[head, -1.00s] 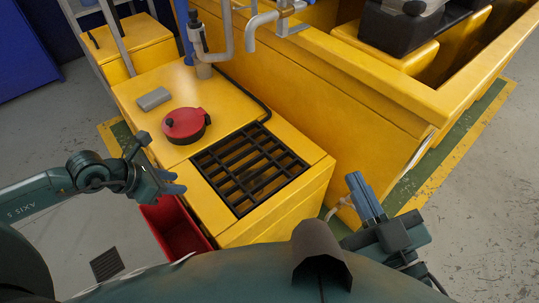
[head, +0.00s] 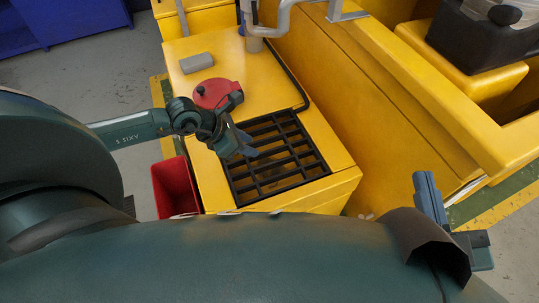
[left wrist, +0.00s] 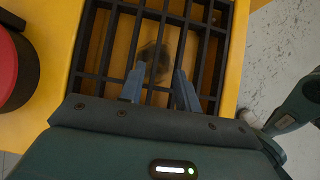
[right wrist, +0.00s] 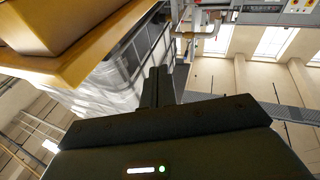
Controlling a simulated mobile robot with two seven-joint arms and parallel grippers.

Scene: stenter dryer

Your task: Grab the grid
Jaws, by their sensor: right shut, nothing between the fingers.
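The black grid (head: 286,187) is set in the top of the yellow machine box, at its near end. My left gripper (head: 252,145) is over the grid's left part in the head view. In the left wrist view the open fingers (left wrist: 160,88) are spread apart over the bars of the grid (left wrist: 206,45), with nothing held between them. I cannot tell whether the fingertips touch the bars. My right gripper (head: 425,180) is off to the right, away from the grid. In the right wrist view its fingers (right wrist: 158,85) are together and empty.
A red round lid (head: 215,92) sits behind my left gripper, with a grey block (head: 197,63) farther back. A red bin (head: 175,187) stands left of the box. A higher yellow wall (head: 390,130) rises to the right. A pipe (head: 285,20) stands behind.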

